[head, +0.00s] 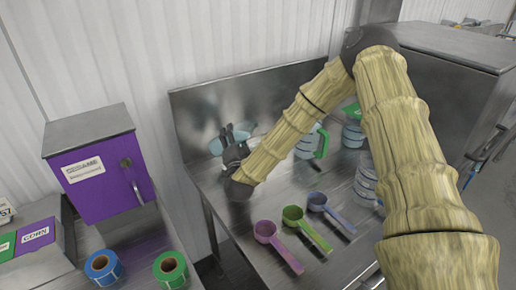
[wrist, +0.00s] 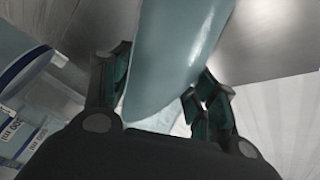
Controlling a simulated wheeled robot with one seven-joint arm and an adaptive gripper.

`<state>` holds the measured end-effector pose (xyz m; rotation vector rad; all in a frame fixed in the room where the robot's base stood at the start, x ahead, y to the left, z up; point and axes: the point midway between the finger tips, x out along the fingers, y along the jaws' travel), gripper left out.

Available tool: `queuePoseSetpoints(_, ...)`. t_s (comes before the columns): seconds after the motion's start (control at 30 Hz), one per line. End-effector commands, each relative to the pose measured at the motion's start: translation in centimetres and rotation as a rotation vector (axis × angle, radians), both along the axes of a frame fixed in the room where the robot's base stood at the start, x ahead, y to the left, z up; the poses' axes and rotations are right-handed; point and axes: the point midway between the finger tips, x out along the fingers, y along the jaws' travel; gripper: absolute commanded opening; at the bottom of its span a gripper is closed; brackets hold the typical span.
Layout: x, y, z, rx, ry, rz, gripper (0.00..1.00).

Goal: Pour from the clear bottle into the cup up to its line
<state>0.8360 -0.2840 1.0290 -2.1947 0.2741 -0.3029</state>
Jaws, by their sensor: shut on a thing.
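My gripper (head: 237,142) is at the back left of the steel table, partly behind my own arm. It is shut on a pale blue clear bottle (head: 217,146), whose ends show on both sides of the fingers. In the wrist view the bottle (wrist: 175,55) lies slanted between the two finger pads of my gripper (wrist: 165,95). A clear cup (wrist: 22,80) with a blue ring and printed ml marks is at the left of the wrist view, beside the gripper. I cannot tell which container in the head view it is, nor see any liquid level.
Purple (head: 266,231), green (head: 293,215) and blue (head: 318,202) scoops lie in front. A purple-doored box (head: 105,178) and tape rolls (head: 103,268) are left.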

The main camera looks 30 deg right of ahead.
Motion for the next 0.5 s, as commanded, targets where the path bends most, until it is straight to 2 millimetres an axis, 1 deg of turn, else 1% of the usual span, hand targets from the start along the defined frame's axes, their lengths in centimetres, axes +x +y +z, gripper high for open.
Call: queuePoseSetpoints(0.5, 0.05, 0.08, -0.47, 0.028, -0.014, -0.001, 0.18)
